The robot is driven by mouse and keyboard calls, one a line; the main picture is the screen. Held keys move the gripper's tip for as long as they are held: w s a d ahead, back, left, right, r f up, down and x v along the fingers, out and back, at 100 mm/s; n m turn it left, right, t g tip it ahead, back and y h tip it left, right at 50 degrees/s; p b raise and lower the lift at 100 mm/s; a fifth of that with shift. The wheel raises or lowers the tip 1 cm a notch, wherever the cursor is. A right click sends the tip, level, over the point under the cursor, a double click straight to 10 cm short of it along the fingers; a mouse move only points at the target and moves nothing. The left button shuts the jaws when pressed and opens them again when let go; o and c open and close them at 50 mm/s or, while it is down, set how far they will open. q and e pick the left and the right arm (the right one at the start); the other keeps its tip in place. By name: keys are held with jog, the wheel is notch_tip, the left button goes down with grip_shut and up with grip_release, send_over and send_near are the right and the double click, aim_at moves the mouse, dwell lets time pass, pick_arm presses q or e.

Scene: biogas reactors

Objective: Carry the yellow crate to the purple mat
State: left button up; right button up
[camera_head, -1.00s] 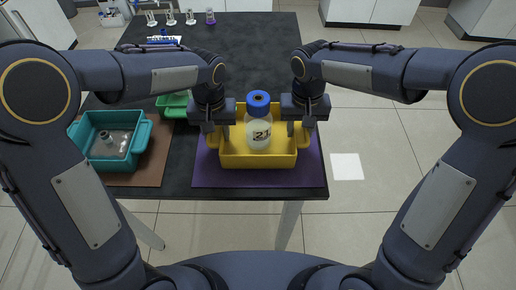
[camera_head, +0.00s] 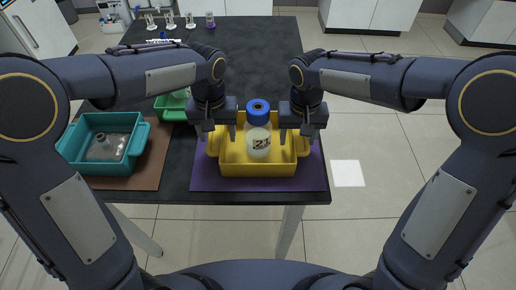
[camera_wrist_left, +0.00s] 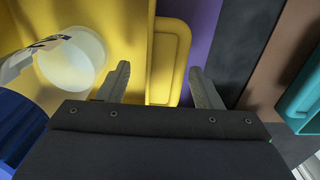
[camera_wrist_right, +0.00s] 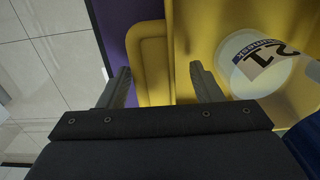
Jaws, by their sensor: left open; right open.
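The yellow crate (camera_head: 258,183) rests upright on the purple mat (camera_head: 312,170) at the table's front edge. A bottle with a blue cap (camera_head: 259,108) and a label stands in it. My left gripper (camera_head: 215,131) is open at the crate's left handle. In the left wrist view its fingers are apart on either side of that yellow handle (camera_wrist_left: 170,62). My right gripper (camera_head: 303,135) is open at the right handle, which shows between its fingers in the right wrist view (camera_wrist_right: 153,65). I cannot tell whether the fingers touch the handles.
A teal crate (camera_head: 133,158) holding a clear vessel stands on a brown mat (camera_head: 150,177) to the left. A green crate (camera_head: 171,108) is behind, partly hidden by my left arm. Glassware stands at the table's far end. The black table (camera_head: 259,55) is clear behind the yellow crate.

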jog(key=shift+r, duration=0.2)
pick_arm(q)
notch_tip(320, 180, up, 9)
pick_arm(e)
notch_tip(320, 180, up, 12)
jog(key=shift+f, duration=0.15)
dwell(0.5)
